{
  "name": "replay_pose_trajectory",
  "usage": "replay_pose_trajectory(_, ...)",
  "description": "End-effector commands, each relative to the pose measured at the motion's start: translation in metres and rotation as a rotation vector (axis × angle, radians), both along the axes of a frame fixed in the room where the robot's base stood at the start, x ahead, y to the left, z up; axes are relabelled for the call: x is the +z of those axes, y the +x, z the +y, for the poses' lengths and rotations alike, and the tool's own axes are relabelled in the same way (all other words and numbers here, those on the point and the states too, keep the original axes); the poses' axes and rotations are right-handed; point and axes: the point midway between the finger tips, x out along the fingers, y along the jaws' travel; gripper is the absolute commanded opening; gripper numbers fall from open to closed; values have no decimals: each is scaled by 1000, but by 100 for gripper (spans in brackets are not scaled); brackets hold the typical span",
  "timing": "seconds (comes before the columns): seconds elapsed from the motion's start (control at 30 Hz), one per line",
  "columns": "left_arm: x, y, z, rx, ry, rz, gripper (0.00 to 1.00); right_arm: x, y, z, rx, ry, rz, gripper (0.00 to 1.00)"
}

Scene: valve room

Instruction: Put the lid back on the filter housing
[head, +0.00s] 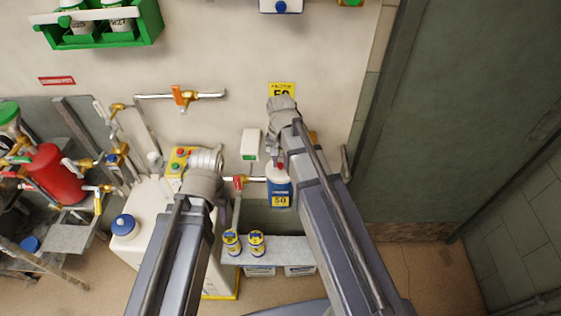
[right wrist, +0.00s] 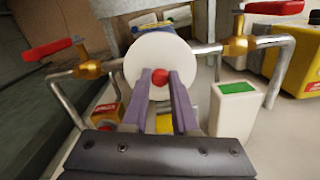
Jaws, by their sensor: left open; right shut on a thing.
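The filter housing (head: 280,193) is a blue body with a yellow 50 label, on a pipe by the wall in the head view. A little of its blue side (right wrist: 148,29) shows behind the lid in the right wrist view. The round white lid (right wrist: 146,57) has a red knob. My right gripper (right wrist: 160,75) is shut on that knob. The lid (head: 275,171) is at the top of the housing; I cannot tell if it is fully seated. My left gripper (head: 206,160) is open, left of the housing and apart from it; its fingers are hard to make out.
Red-handled valves with brass bodies (right wrist: 88,68) (right wrist: 238,46) sit on the pipe either side of the housing. A white box with a green label (head: 250,144) is close by. Blue-yellow cans (head: 257,243) stand on a ledge below. A white tank (head: 145,235) stands left.

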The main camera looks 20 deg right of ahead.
Motion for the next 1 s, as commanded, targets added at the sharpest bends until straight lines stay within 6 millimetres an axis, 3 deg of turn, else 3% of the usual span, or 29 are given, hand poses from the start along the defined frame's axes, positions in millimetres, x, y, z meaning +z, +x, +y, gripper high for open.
replay_pose_trajectory(0.03, 0, 0, 0, 0, 0, 0, 45, 0, 0, 0, 0, 0, 0, 0)
replay_pose_trajectory(0.07, 0, 0, 0, 0, 0, 0, 45, 0, 0, 0, 0, 0, 0, 30)
replay_pose_trajectory(0.33, 0, 0, 0, 0, 0, 0, 45, 0, 0, 0, 0, 0, 0, 60)
replay_pose_trajectory(0.53, 0, 0, 0, 0, 0, 0, 45, 0, 0, 0, 0, 0, 0, 63)
replay_pose_trajectory(0.8, 0, 0, 0, 0, 0, 0, 45, 0, 0, 0, 0, 0, 0, 92)
replay_pose_trajectory(1.0, 0, 0, 0, 0, 0, 0, 45, 0, 0, 0, 0, 0, 0, 92)
